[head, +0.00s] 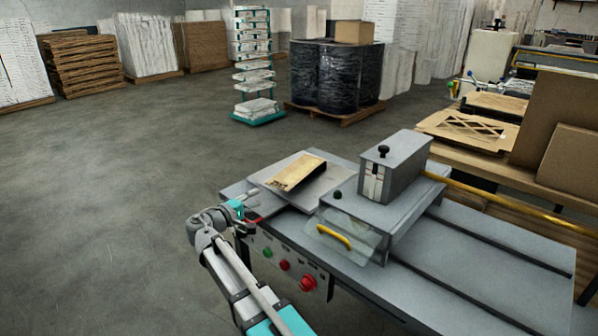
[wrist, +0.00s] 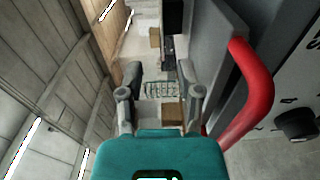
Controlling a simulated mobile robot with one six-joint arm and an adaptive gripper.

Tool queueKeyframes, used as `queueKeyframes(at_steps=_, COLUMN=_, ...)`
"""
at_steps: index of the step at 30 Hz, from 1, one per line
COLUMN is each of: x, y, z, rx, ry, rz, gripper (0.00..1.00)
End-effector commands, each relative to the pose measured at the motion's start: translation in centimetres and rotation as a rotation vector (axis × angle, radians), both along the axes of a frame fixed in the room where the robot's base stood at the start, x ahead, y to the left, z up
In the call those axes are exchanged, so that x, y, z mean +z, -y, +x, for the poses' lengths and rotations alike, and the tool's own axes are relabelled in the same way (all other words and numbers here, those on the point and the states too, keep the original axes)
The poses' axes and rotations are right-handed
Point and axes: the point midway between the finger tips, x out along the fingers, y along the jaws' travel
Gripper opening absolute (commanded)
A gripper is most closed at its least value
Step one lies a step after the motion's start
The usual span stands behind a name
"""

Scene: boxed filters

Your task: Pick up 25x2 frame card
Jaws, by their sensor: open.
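Another tan card with diamond-shaped cut-outs (head: 468,128) lies on the bench at the right. My gripper (head: 244,221) is at the machine's front left edge, in front of and apart from the card piece. In the wrist view my gripper (wrist: 160,90) has its fingers apart with nothing held between them. No card can be made out in the wrist view.
The machine has a grey box head (head: 395,165), a clear guard with a yellow handle (head: 334,236) and front buttons. A red handle (wrist: 248,92) is close beside my gripper in the wrist view. Black-wrapped drums (head: 335,78) stand behind. The floor at left is clear.

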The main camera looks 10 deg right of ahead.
Motion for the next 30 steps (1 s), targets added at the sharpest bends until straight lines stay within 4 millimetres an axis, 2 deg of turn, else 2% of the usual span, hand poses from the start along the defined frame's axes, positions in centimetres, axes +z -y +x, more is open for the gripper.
queueKeyframes(at_steps=5, x=0.0, y=0.5, z=0.7, rx=0.003, ry=0.0, rz=0.0, gripper=0.46)
queueKeyframes(at_steps=21, x=0.0, y=5.9, z=4.7, rx=0.005, ry=0.0, rz=0.0, gripper=0.46)
queueKeyframes(at_steps=30, x=0.0, y=6.4, z=4.9, rx=0.007, ry=0.0, rz=0.0, gripper=0.46)
